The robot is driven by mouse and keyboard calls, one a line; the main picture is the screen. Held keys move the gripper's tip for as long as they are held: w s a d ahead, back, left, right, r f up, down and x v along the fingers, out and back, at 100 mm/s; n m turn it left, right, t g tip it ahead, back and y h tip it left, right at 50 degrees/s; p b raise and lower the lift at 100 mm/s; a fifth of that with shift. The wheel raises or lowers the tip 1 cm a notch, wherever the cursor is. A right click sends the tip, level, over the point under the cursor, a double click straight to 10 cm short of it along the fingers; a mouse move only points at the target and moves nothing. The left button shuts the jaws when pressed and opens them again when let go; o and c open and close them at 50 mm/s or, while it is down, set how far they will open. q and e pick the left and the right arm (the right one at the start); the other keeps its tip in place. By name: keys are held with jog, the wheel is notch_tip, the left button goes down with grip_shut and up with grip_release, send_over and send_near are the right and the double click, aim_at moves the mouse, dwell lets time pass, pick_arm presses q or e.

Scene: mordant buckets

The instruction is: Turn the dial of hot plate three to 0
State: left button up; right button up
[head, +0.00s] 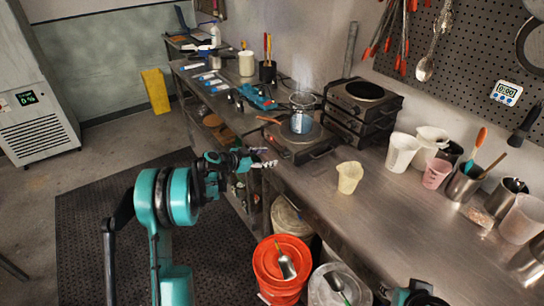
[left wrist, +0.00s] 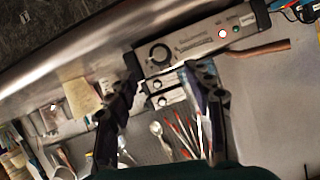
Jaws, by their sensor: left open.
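A hot plate (head: 303,152) carrying a steaming metal pot (head: 301,122) stands near the bench's front edge. In the left wrist view its front panel (left wrist: 200,42) shows a black dial (left wrist: 160,53), a lit red-white lamp and a green lamp. I cannot read the dial's setting or a plate number. More hot plates (head: 372,110) are stacked behind; their smaller dials show below the panel in the left wrist view. My left gripper (head: 268,163) is open and empty in front of the panel; its fingers (left wrist: 167,72) appear apart from the dial. Part of my right arm shows at the bottom right, its fingers not visible.
A copper-coloured handle (head: 270,120) sticks out left of the pot. A cream beaker (head: 349,177) stands to the right, near the bench edge. Several pitchers and utensil cups crowd the bench's right side. A red bucket (head: 267,267) stands below.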

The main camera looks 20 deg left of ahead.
aim_at(282, 155)
pick_arm(q)
jog(key=b+x, duration=0.2)
jog(key=x, duration=0.5)
jog(key=shift+w+d+f, duration=0.15)
jog(key=shift+w+f, duration=0.05)
jog(key=shift+w, duration=0.1)
jog(key=c, duration=1.2)
